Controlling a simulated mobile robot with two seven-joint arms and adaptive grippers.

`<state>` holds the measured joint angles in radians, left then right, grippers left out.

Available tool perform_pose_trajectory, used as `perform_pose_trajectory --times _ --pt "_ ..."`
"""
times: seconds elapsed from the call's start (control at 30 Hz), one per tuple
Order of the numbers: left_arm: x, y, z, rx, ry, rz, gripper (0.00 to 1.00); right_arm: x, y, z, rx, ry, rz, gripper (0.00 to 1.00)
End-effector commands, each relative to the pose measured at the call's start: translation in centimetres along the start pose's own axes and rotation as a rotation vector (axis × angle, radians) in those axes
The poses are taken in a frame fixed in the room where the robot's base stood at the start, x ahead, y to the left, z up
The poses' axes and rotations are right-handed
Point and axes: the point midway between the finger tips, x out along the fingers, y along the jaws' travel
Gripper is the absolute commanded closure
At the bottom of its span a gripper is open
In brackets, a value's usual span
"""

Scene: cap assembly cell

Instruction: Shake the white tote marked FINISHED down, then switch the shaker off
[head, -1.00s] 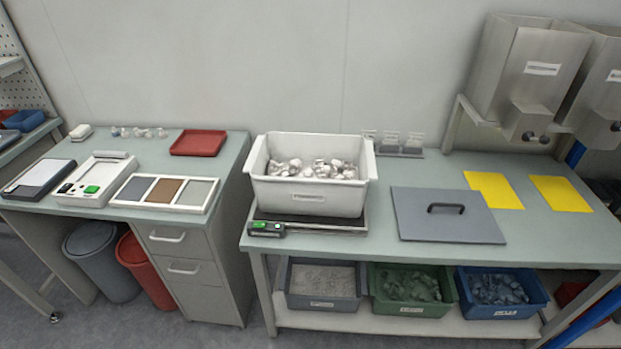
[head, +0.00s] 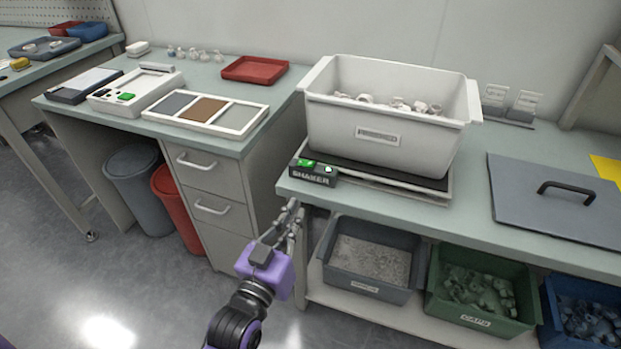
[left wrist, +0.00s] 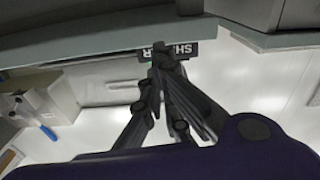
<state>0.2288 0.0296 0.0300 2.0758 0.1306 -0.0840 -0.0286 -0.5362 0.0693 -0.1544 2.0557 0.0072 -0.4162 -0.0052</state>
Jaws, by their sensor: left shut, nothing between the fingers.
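The white tote (head: 385,125) stands upright on the black-topped shaker platform (head: 400,180), filled with pale lumpy parts; its label is too small to read. In the left wrist view the closed fingers (left wrist: 158,55) point towards the SHAKER label (left wrist: 182,50). My right gripper is out of view.
A grey lid with a handle (head: 560,205) lies right of the shaker. Grey (head: 370,288), green and blue bins sit on the shelf below.

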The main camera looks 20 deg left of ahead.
Motion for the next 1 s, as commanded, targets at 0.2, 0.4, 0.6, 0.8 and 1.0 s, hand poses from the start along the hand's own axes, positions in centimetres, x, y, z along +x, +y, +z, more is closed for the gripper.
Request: perform_pose_trajectory --times 0.2,0.4,0.6,0.8,1.0 --pt "1.2 -1.4 -6.9 -0.026 0.255 -0.028 1.00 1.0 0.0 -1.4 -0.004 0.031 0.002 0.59" --pt "0.9 -1.4 -8.0 -0.025 0.294 -0.030 1.00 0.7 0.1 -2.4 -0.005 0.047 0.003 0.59" --pt "1.0 -1.4 -7.9 -0.024 0.291 -0.030 1.00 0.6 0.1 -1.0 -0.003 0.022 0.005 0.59" --pt "2.1 -1.4 -8.2 -0.023 0.292 -0.029 1.00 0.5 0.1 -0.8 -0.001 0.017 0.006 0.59" --pt "5.8 -1.5 -9.4 -0.023 0.295 -0.029 1.00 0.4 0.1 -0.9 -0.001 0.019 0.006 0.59"
